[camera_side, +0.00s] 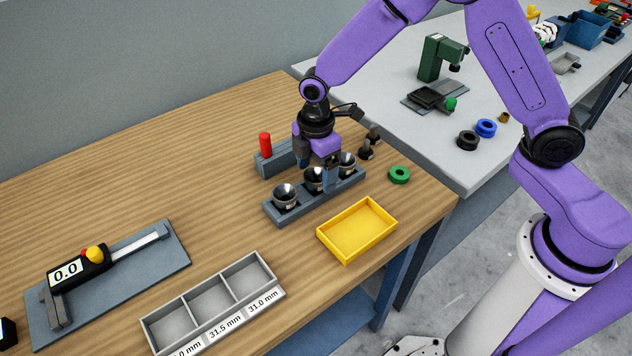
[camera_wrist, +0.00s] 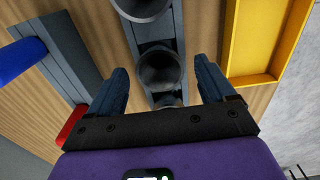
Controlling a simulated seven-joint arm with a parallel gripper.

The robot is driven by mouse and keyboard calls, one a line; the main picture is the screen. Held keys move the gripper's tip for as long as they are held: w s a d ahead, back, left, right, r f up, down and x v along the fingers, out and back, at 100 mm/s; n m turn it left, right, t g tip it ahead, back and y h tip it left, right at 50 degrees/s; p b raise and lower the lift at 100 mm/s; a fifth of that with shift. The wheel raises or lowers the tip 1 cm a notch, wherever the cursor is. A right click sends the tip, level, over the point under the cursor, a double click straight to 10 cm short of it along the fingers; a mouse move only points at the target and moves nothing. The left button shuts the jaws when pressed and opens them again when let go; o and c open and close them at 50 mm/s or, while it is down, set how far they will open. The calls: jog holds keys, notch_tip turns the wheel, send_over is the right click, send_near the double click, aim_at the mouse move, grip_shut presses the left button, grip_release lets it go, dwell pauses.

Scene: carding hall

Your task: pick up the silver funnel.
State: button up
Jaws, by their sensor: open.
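Three silver funnel-shaped cups stand in a row in a grey rack (camera_side: 317,197): a near-left funnel (camera_side: 284,194), a middle funnel (camera_side: 313,180) and a far-right funnel (camera_side: 347,161). My gripper (camera_side: 324,181) is low over the rack, partly hiding the middle funnel. In the wrist view my gripper (camera_wrist: 160,68) is open, with one blue finger on each side of a funnel (camera_wrist: 160,70) and visible gaps between. Another funnel (camera_wrist: 141,5) is cut off at the top edge, and a third (camera_wrist: 166,99) shows partly, near the gripper body.
A yellow tray (camera_side: 357,231) lies close in front of the rack. A grey block (camera_side: 272,160) with a red peg (camera_side: 265,144) stands behind. A green ring (camera_side: 399,175) lies to the right. A three-part grey box (camera_side: 212,297) and a caliper board (camera_side: 110,280) lie left.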

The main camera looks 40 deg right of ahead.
jog(key=shift+f, duration=0.2)
jog(key=c, duration=1.3)
jog(key=shift+r, duration=0.15)
jog(key=shift+r, duration=0.6)
jog(key=shift+s+d+r, duration=0.9)
jog(key=shift+s+r, duration=1.25)
jog(key=shift+r, duration=0.2)
jog(key=shift+s+d+r, duration=0.9)
jog(key=shift+s+r, duration=1.25)
jog(key=shift+r, duration=0.2)
jog(key=shift+s+d+r, duration=0.9)
jog(key=shift+s+r, duration=1.25)
jog(key=shift+r, duration=0.2)
